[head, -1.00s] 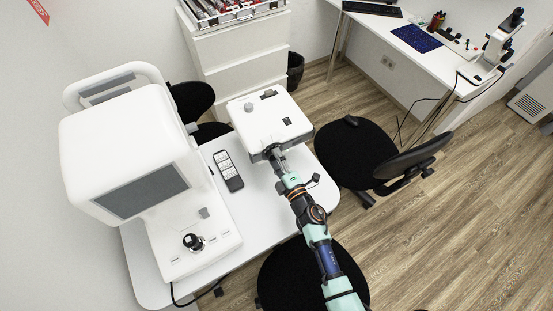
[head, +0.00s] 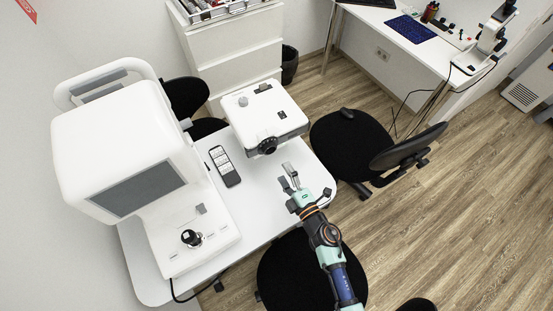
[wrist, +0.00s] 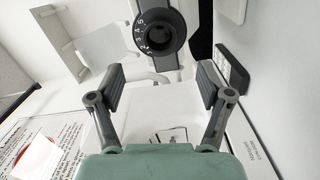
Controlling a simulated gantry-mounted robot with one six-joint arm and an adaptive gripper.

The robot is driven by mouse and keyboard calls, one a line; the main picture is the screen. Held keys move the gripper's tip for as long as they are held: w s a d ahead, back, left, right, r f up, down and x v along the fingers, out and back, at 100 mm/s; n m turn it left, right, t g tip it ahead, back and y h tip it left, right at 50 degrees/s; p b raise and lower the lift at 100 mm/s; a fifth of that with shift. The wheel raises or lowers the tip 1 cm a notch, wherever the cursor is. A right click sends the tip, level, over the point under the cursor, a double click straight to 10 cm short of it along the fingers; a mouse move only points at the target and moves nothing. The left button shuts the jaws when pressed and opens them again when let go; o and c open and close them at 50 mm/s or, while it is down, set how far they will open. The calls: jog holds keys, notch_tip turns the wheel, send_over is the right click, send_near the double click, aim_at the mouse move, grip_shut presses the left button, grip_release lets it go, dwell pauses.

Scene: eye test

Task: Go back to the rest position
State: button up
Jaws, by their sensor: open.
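My gripper (head: 290,178) is open and empty in the head view, over the right part of the white table (head: 262,205). It stands apart from the white box-shaped device (head: 268,108), just in front of its dark round knob (head: 267,145). In the wrist view my gripper (wrist: 158,95) shows two spread grey fingers with nothing between them. The numbered black knob (wrist: 160,32) is beyond the fingertips in that view.
A large white instrument with a grey screen (head: 138,188) stands on the table's left. A dark remote (head: 224,166) lies between it and the box-shaped device. Black chairs (head: 350,145) stand close by. Wooden floor (head: 450,220) is free at the right.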

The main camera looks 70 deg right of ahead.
jog(key=v, duration=0.3)
jog(key=shift+s+a, duration=0.1)
jog(key=shift+a, duration=0.05)
jog(key=shift+r, duration=0.1)
dwell(0.4)
